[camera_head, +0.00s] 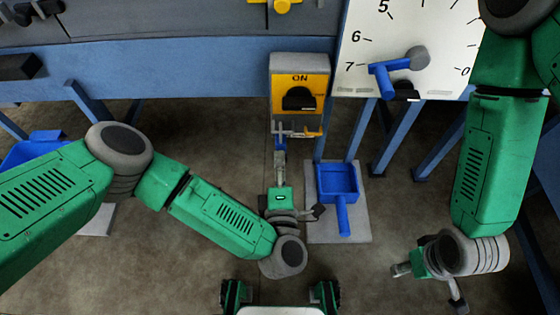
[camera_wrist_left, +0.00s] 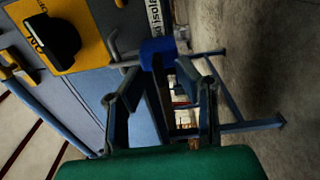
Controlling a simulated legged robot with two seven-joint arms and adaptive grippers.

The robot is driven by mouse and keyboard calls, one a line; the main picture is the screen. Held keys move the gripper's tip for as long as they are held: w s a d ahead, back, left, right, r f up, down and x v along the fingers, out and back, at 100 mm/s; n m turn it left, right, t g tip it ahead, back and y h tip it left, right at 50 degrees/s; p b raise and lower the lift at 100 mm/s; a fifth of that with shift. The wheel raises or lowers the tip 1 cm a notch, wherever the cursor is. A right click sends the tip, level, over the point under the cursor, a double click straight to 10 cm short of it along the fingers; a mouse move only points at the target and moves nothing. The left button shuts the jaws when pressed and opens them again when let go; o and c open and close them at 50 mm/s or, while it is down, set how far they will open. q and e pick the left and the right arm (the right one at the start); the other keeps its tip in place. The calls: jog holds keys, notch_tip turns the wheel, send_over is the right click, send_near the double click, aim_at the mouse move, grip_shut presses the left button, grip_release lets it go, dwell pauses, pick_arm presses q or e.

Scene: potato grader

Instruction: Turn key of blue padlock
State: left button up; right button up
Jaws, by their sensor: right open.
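The blue padlock (camera_head: 280,143) hangs under the yellow switch box (camera_head: 316,83) marked ON. My left gripper (camera_head: 280,158) reaches up to the padlock from below. In its wrist view the fingers of my left gripper (camera_wrist_left: 160,72) stand apart, with tips close to the padlock's lower edge; contact is unclear. I cannot make out the key. My right gripper (camera_head: 428,287) is open and empty, low at the right, far from the padlock.
A white dial (camera_head: 360,20) with a blue handle (camera_head: 383,80) is right of the switch box. A blue square scoop-like object (camera_head: 338,183) is on a pale floor plate (camera_head: 322,232), right of my left gripper. Blue legs (camera_head: 440,135) stand below the machine.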

pick_arm(q)
jog(key=s, duration=0.7)
jog(key=shift+s, duration=0.15)
jog(key=shift+d+f, duration=0.1)
